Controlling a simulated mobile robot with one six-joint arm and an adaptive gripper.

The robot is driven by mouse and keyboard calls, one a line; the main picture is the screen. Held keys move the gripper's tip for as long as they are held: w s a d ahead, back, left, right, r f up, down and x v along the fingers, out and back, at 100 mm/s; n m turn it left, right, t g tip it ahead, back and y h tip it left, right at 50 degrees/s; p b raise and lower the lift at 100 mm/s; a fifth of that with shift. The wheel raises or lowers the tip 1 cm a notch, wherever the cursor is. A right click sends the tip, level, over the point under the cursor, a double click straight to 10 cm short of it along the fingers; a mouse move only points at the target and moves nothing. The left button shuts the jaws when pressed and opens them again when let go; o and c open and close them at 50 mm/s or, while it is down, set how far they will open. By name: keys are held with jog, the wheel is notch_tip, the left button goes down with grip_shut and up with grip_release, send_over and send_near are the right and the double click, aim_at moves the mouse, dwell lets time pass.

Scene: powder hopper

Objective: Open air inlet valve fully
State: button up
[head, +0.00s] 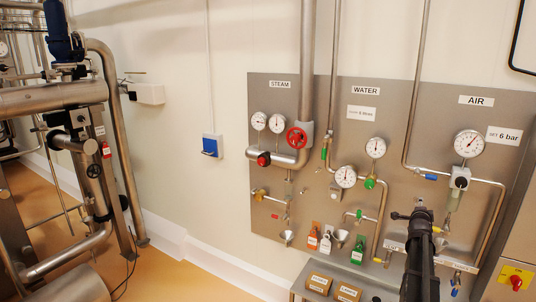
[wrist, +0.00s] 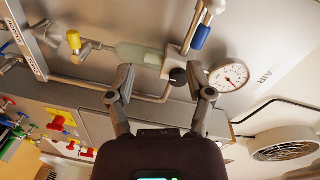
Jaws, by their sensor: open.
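The AIR section is at the right of the steel panel in the head view. A blue valve handle (head: 430,177) sits on its inlet pipe, left of the regulator (head: 460,179), and looks roughly in line with the pipe. The blue handle also shows at the top of the wrist view (wrist: 201,37). My gripper (head: 413,215) is below and slightly left of the handle in the head view. In the wrist view my gripper (wrist: 166,86) has its fingers spread with nothing between them, apart from the handle. The regulator's black knob (wrist: 178,76) appears just beyond the fingers.
A round pressure gauge (head: 468,143) stands above the regulator, beside a "SET 6 bar" label (head: 504,135). A clear filter bowl (wrist: 138,54) and a yellow fitting (wrist: 74,41) are close to my fingers. WATER and STEAM pipework (head: 306,65) lies left. A red switch (head: 516,281) is lower right.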

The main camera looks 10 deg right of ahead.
jog(key=a+f+n+g+y+b, duration=0.15)
jog(key=a+f+n, duration=0.3)
jog(key=a, duration=0.65)
jog(key=s+a+f+n+g+y+p, duration=0.1)
jog(key=a+f+n+g+y, duration=0.3)
jog(key=a, duration=0.8)
jog(key=a+f+n+y+b, duration=0.1)
jog(key=a+f+n+y, duration=0.3)
jog(key=a, duration=0.7)
jog(key=s+a+f+n+g, duration=0.2)
jog(key=s+a, duration=0.4)
jog(key=a, duration=0.3)
jog(key=s+a+f+n+g+y+b, duration=0.1)
jog(key=s+a+f+n+g, duration=0.1)
jog(key=s+a+n, duration=0.3)
jog(key=s+a+f+n+g+y, duration=0.1)
jog(key=s+a+f+n+g, duration=0.1)
jog(key=s+a, duration=0.5)
jog(key=a+f+n, duration=0.1)
jog(key=a+n, duration=0.1)
jog(key=a, duration=0.4)
jog(key=shift+s+f+g, duration=0.2)
jog(key=shift+f+g, duration=0.05)
jog(key=shift+g, duration=0.1)
